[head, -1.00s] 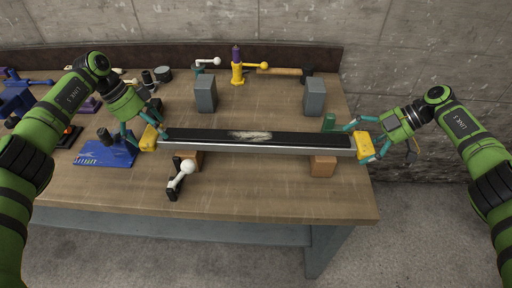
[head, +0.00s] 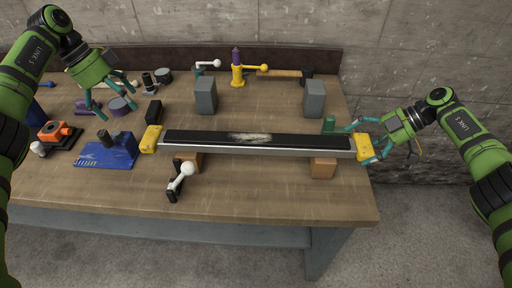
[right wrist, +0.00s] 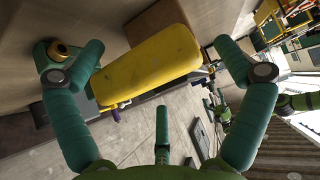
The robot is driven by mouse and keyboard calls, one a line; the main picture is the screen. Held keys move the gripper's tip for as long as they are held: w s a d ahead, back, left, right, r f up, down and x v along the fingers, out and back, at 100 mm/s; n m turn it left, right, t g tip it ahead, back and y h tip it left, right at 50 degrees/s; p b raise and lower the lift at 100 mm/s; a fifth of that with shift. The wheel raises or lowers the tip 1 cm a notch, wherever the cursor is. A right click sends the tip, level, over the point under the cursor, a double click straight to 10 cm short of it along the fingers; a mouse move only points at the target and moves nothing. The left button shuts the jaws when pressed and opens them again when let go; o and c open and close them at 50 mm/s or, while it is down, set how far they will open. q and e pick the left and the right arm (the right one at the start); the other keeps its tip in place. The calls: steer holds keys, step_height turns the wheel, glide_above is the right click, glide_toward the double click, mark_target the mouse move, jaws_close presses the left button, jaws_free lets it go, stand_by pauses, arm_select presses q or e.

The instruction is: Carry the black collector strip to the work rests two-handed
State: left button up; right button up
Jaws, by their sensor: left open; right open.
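The black collector strip (head: 290,139) lies level on a silver carrier with a yellow end piece at each end. It rests over two brown blocks (head: 323,167) on the bench. My right gripper (head: 358,144) is open, with its fingers on either side of the right yellow end (head: 364,148). In the right wrist view this yellow end (right wrist: 150,65) lies between the spread teal fingers, with gaps visible. My left gripper (head: 113,98) is open and empty, above the bench to the upper left of the left yellow end (head: 150,139). Which items are the work rests is unclear.
Two grey blocks (head: 205,95) (head: 314,98) stand behind the strip. A white-knobbed clamp (head: 181,180) stands in front. A blue tool (head: 107,151), an orange-topped device (head: 60,133) and a black block (head: 153,111) lie at left. The front right bench top is clear.

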steer(key=shift+d+r, duration=0.3)
arm_select(q)
steer(key=shift+a+r, duration=0.15)
steer(key=shift+r, duration=0.15)
arm_select(e)
steer(key=v, duration=0.6)
steer(key=shift+d+r, duration=0.25)
steer(key=shift+r, duration=0.05)
steer(key=shift+s+f, duration=0.1)
steer(key=shift+s, duration=0.05)
steer(key=s, duration=0.9)
steer(key=shift+s, duration=0.4)
stand_by(0.6)
stand_by(0.4)
